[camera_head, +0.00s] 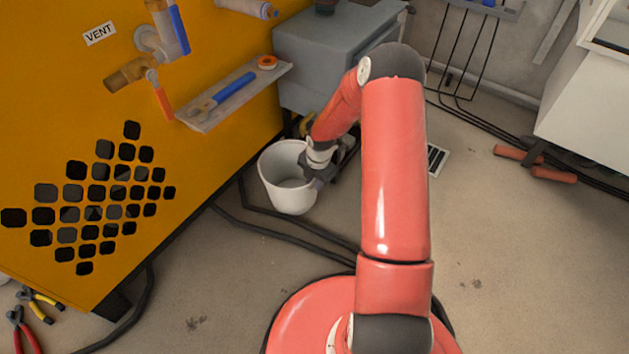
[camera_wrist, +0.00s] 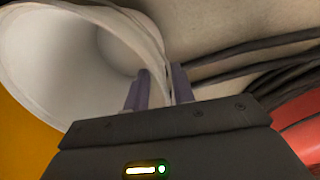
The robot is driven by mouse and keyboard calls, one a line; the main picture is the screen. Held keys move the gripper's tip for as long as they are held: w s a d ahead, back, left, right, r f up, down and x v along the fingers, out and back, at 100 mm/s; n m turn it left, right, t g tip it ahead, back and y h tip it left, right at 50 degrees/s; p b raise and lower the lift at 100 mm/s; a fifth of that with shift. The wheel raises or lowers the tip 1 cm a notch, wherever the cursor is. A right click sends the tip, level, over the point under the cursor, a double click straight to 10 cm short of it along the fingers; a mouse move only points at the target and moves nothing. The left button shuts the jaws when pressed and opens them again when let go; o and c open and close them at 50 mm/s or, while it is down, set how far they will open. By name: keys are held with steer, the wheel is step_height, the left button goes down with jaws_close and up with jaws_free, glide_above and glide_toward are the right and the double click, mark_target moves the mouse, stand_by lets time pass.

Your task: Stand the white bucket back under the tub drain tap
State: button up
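The white bucket (camera_head: 283,196) is upright or nearly so, low beside the yellow-orange cabinet, just left of my gripper (camera_head: 315,170). In the wrist view the bucket (camera_wrist: 60,62) fills the upper left, with its open mouth and inside showing. In that view my gripper's two purple fingers (camera_wrist: 160,88) stand on either side of the bucket's wall at the rim, one inside and one outside. They look closed on the rim. Whether the bucket's base touches the floor is hard to tell. I cannot make out a tub drain tap for certain.
The orange cabinet (camera_head: 60,110) stands at left, with a brass valve (camera_head: 130,73) and a shelf (camera_head: 225,103) holding a blue-handled tool. A grey tub-like box (camera_head: 330,50) is behind the bucket. Black hoses (camera_head: 285,235) cross the floor. Pliers (camera_head: 25,325) lie at lower left.

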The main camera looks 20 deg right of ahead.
steer(key=s+a+r+m+t+h+p, duration=0.1)
steer(key=s+r+m, duration=0.3)
steer(key=r, duration=0.7)
steer(key=s+r+m+h+p, duration=0.1)
steer(key=s+r+m, duration=0.25)
steer(key=r, duration=0.75)
steer(key=s+a+r+m+t+h+p, duration=0.1)
steer(key=s+r+m, duration=0.3)
steer(key=r, duration=0.7)
steer(key=s+a+r+m+t+y, duration=0.1)
steer(key=s+a+r+m, duration=0.1)
steer(key=s+r+m, duration=0.2)
steer(key=s+a+r+m+t+y, duration=0.1)
steer(key=s+r+m, duration=0.3)
steer(key=s+m, duration=0.4)
steer(key=s+a, duration=0.1)
steer(key=s, duration=0.4)
steer(key=shift+s+a+r+m+t, duration=0.25)
steer(key=shift+a+r+m+t, duration=0.05)
steer(key=shift+a+r+m, duration=0.05)
step_height(320, 180, up, 9)
steer(key=p, duration=0.8)
